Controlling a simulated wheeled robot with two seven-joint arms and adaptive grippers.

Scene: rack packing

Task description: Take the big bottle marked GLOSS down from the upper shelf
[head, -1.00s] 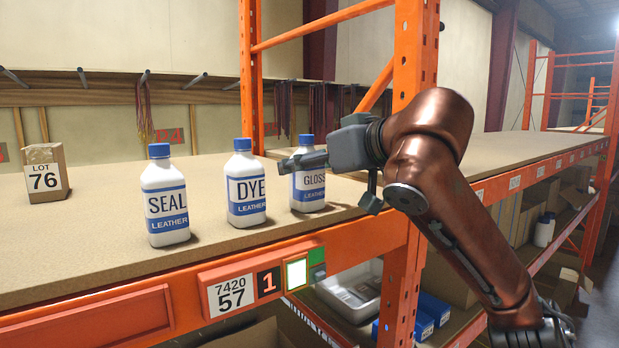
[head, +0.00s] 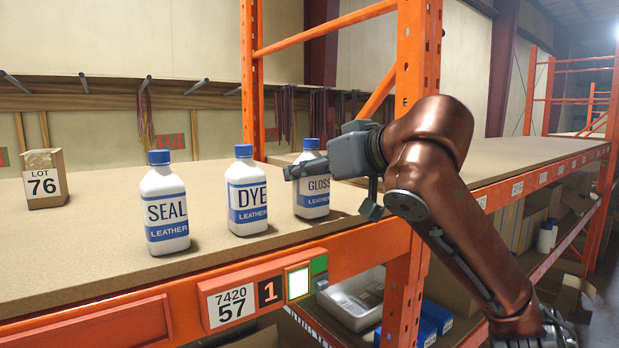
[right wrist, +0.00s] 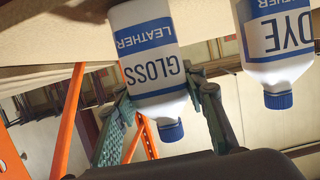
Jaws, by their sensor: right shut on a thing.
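The white GLOSS bottle (head: 313,202), with a blue cap and blue band, stands upright on the upper shelf (head: 100,235), rightmost in a row of three. My right gripper (head: 306,168) reaches in from the right and is shut on it at the upper body. In the right wrist view, the GLOSS bottle (right wrist: 149,62) appears upside down between the two fingers (right wrist: 158,90). The bottle's base appears to rest on the shelf. Part of its label and shoulder are hidden by a finger in the head view. My left gripper is not in view.
The DYE bottle (head: 247,208) stands close on the left of GLOSS, with the SEAL bottle (head: 165,215) further left. A LOT 76 box (head: 45,183) stands at far left. An orange upright (head: 408,250) rises just right of GLOSS. The orange front beam (head: 170,300) edges the shelf.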

